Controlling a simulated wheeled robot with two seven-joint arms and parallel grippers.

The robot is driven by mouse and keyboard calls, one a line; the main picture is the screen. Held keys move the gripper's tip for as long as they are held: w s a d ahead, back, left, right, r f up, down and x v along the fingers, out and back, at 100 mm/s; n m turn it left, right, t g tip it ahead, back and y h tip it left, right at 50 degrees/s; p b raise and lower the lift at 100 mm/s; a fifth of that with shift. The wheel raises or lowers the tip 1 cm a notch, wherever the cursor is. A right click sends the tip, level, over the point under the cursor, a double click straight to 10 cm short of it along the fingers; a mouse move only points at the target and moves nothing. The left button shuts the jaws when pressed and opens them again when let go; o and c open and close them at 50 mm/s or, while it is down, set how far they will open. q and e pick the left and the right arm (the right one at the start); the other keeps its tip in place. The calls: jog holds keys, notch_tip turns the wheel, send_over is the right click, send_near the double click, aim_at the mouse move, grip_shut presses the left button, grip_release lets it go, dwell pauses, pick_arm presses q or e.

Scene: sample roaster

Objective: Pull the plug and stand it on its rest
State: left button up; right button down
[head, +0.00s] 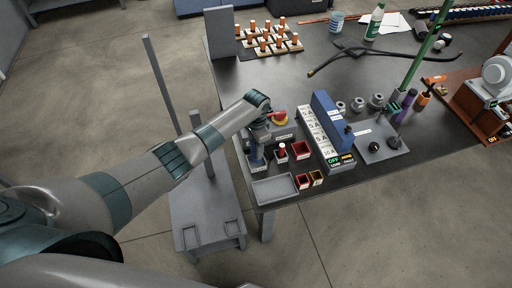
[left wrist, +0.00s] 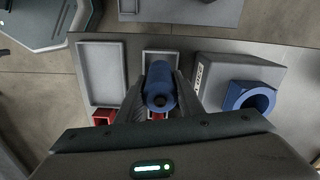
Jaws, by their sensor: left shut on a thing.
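My left gripper (head: 258,150) is shut on the blue plug (left wrist: 160,85), a thick round cylinder held between the two fingers in the left wrist view. In the head view the plug (head: 257,162) shows just below the fingers, over the left part of the bench. A blue round socket (left wrist: 248,98) with a dark, empty opening sits on a grey box (left wrist: 222,75) to the right, apart from the plug. I cannot make out the rest for certain; a small pale holder (left wrist: 150,57) lies partly hidden behind the plug. My right gripper is not in view.
A shallow grey tray (head: 275,189) and red bins (head: 300,150) stand close to the gripper. The blue-sided breaker box (head: 328,118) stands to the right. The bench middle (head: 285,85) is fairly clear.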

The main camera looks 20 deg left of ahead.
pick_arm(q)
jog(key=shift+f+b, duration=1.25)
jog(key=shift+f, duration=0.65)
jog(key=o, duration=1.2)
jog(key=shift+o, duration=0.2)
jog(key=shift+r, duration=0.1)
notch_tip(320, 180, up, 17)
jog(key=shift+r+b, duration=0.1)
jog(key=shift+b, duration=1.15)
